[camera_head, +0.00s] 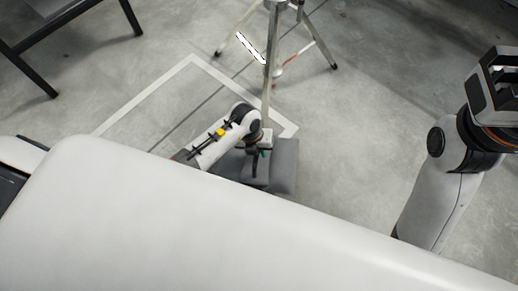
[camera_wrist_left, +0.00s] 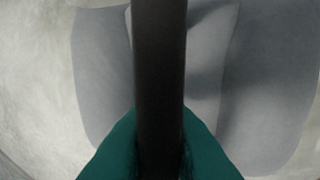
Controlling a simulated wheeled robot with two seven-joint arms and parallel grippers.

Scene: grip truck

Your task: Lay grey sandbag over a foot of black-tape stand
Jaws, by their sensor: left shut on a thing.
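The grey sandbag (camera_head: 286,165) is at the near right corner of the white floor outline, partly covered by my left arm and my white body. My left gripper (camera_head: 258,158) is over it. In the left wrist view the teal fingertips (camera_wrist_left: 160,150) are shut on the sandbag's dark strap (camera_wrist_left: 158,70), with the grey bag (camera_wrist_left: 265,80) beyond. I cannot tell whether the bag touches the floor. A metal stand (camera_head: 271,45) with spread legs stands beyond; one leg carries black-and-white marking. My right gripper (camera_head: 498,80) is at the right edge, away from the bag; its jaw state is unclear.
A white outline (camera_head: 145,92) marks the floor. A dark-legged table (camera_head: 45,30) is at the top left. A thin dark line crosses the floor towards the stand. Concrete floor between the stand and my right arm is clear.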

